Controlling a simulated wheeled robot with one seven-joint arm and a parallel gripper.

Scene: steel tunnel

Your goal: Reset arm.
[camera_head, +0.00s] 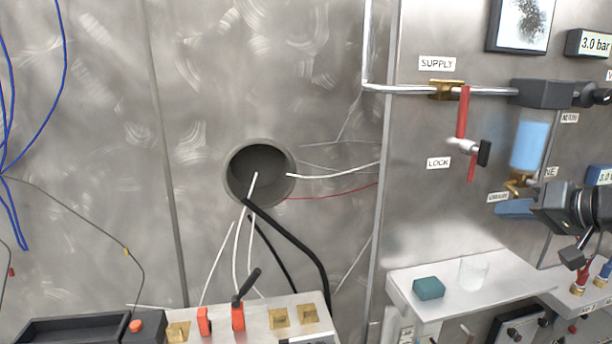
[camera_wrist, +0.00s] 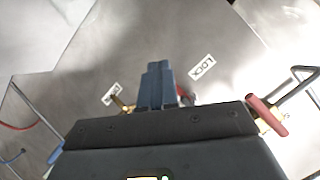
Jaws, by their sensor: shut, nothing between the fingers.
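My gripper (camera_head: 505,208) is at the right of the head view, pointing left in front of the steel panel, just below the brass drain valve (camera_head: 517,186). Its blue-grey fingers are together and nothing shows between them. In the wrist view the gripper (camera_wrist: 155,66) points at the panel, its fingers pressed together in the middle. The LOCK label (camera_wrist: 202,67) is to the right of the fingertips and another small label (camera_wrist: 111,94) is to the left. Part of the brass fitting behind the fingers is hidden.
A red-handled valve (camera_head: 463,112) hangs from the supply pipe, left of a blue filter bowl (camera_head: 529,145). Cables come from a round wall hole (camera_head: 262,165). A switch box (camera_head: 255,320) stands in front.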

